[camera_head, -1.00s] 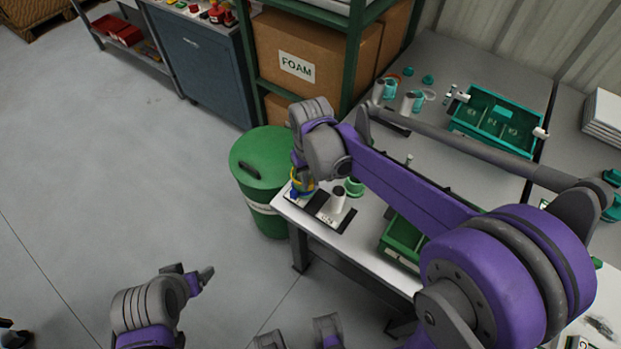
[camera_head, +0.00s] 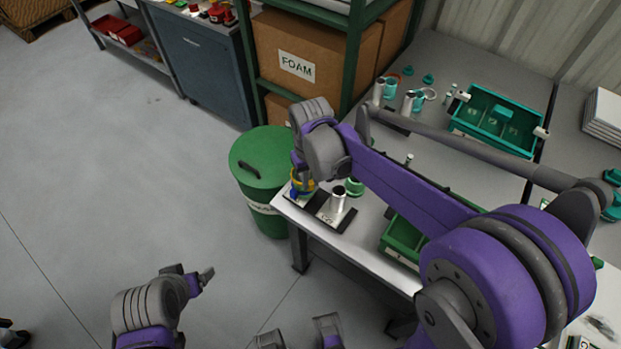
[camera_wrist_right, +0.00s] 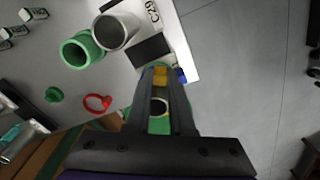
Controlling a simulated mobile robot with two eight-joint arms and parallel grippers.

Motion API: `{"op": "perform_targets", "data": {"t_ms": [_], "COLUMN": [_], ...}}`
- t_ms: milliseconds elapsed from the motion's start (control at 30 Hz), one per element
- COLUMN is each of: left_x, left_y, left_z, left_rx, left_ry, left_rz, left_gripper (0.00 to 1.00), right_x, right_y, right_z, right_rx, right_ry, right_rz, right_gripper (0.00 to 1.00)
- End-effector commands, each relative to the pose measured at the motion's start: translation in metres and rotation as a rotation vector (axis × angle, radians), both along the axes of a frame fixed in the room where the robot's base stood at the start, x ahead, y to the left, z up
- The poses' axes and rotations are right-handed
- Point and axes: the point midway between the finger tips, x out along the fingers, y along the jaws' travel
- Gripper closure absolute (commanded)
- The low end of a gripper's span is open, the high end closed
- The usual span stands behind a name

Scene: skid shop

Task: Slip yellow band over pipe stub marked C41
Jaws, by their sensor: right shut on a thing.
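My right gripper (camera_wrist_right: 160,73) is shut on the yellow band (camera_wrist_right: 160,79), which shows between its fingertips. In the head view the yellow band (camera_head: 303,185) is at the near left corner of the workbench, partly hidden by the gripper. A dark base plate (camera_head: 299,197) lies just under it. Any stub there is hidden, and I cannot read a C41 mark. A grey metal stub (camera_wrist_right: 116,30) beside the gripper stands on a plate marked C29 (camera_wrist_right: 153,13). It also shows in the head view (camera_head: 337,200). My left gripper (camera_head: 190,273) is low at the left, away from the bench.
A green bin (camera_head: 260,165) stands against the bench corner. A small blue thing (camera_wrist_right: 181,75) is close to the right fingertips. A green tray (camera_head: 403,240) is further right.

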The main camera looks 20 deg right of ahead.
Motion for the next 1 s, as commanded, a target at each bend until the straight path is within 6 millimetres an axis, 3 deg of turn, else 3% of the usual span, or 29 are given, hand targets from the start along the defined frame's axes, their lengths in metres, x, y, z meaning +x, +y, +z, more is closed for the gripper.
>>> {"op": "perform_targets", "data": {"t_ms": [1000], "left_x": [-0.0013], "left_y": [0.0], "left_z": [-0.0066], "left_rx": [0.0], "left_ry": [0.003], "left_rz": [0.0], "left_gripper": [0.19], "right_x": [0.0001], "right_y": [0.0], "right_z": [-0.0081], "right_rx": [0.0], "right_ry": [0.0], "right_rz": [0.0], "right_gripper": [1.0]}}
